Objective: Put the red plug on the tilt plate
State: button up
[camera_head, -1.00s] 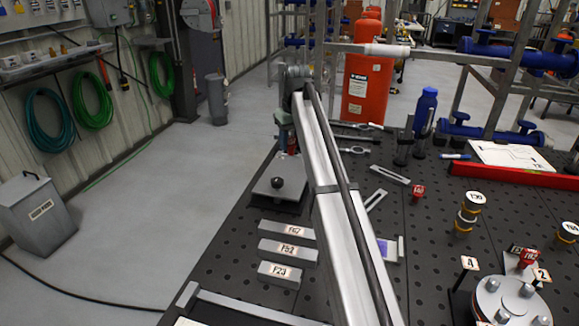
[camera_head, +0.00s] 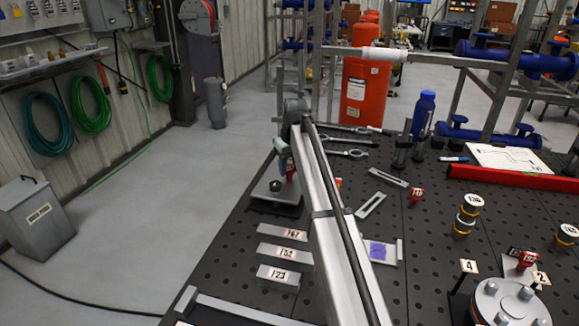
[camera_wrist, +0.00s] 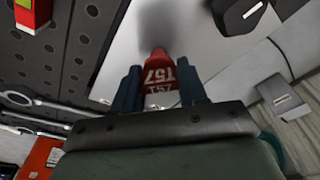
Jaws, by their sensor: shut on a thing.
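My gripper (camera_wrist: 160,90) is shut on the red plug (camera_wrist: 157,72), which is marked T57 and sits between its two blue fingers. In the head view my gripper (camera_head: 286,163) hangs over the back part of the tilt plate (camera_head: 268,199), and the red plug also shows (camera_head: 291,171). The tilt plate is a light grey slab with a black knob; it fills the upper middle of the wrist view (camera_wrist: 190,50). A dark shadow lies on the plate by the plug's far end. I cannot tell whether the plug touches the plate.
The black knob (camera_head: 275,186) stands on the plate near the plug. Several labelled grey blocks (camera_head: 284,255) lie in front. Another red plug (camera_head: 416,196) and a slotted bar (camera_head: 371,205) lie to the right. Wrenches (camera_head: 345,153) lie behind. Open floor is on the left.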

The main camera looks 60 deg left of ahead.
jog(key=shift+f, duration=0.15)
jog(key=o, duration=1)
jog(key=shift+o, duration=0.2)
jog(key=shift+r, duration=0.2)
notch_tip(320, 180, up, 12)
jog(key=d, duration=0.1)
jog(key=shift+d, duration=0.4)
jog(key=shift+f, duration=0.1)
